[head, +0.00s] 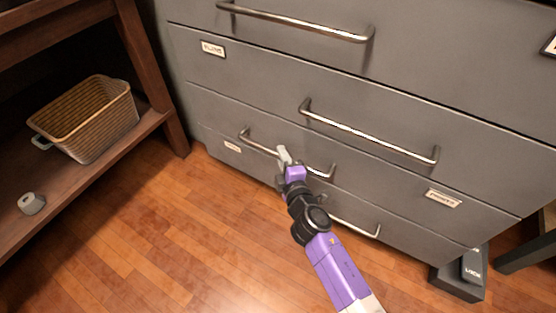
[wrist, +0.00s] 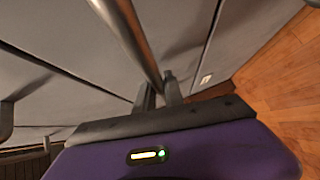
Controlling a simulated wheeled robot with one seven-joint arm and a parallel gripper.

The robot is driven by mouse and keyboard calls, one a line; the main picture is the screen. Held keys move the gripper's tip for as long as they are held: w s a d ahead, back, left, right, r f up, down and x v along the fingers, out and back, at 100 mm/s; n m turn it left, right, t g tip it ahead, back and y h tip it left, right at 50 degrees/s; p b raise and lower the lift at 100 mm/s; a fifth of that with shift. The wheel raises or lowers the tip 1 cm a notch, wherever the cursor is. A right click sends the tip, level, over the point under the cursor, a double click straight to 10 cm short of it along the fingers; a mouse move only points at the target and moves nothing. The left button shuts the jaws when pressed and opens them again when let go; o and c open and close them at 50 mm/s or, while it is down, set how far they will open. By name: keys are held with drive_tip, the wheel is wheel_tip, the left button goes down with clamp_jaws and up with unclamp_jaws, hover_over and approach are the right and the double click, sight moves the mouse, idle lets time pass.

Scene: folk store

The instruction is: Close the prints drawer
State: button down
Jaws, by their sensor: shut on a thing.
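A dark grey cabinet (head: 270,75) with several drawers fills the back of the head view. My gripper (head: 284,156) is at a long metal bar handle (head: 258,145) on a low drawer (head: 222,136) at the left. In the wrist view, the handle (wrist: 133,35) runs in between the two fingers of my gripper (wrist: 160,92), which are shut on it. A small label (head: 232,147) sits on the drawer front near the handle's left end. Its text is too small to read, so I cannot tell by it which drawer is the prints drawer.
Other bar handles (head: 370,132) stick out above, right and below. A brown shelf (head: 100,190) with a wicker basket (head: 90,118) and a grey roll (head: 31,203) stands at the left. A dark box (head: 459,284) stands at the lower right. Wood floor (head: 190,240) in front is clear.

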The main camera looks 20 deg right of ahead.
drive_tip(key=shift+w+d, duration=0.1)
drive_tip(key=shift+d, duration=0.15)
drive_tip(key=c, duration=1.4)
unclamp_jaws()
drive_tip(key=shift+c, duration=0.2)
drive_tip(key=s+a+r+p, duration=0.1)
drive_tip(key=s, duration=0.6)
drive_tip(key=shift+s, duration=0.3)
drive_tip(key=shift+a, duration=0.1)
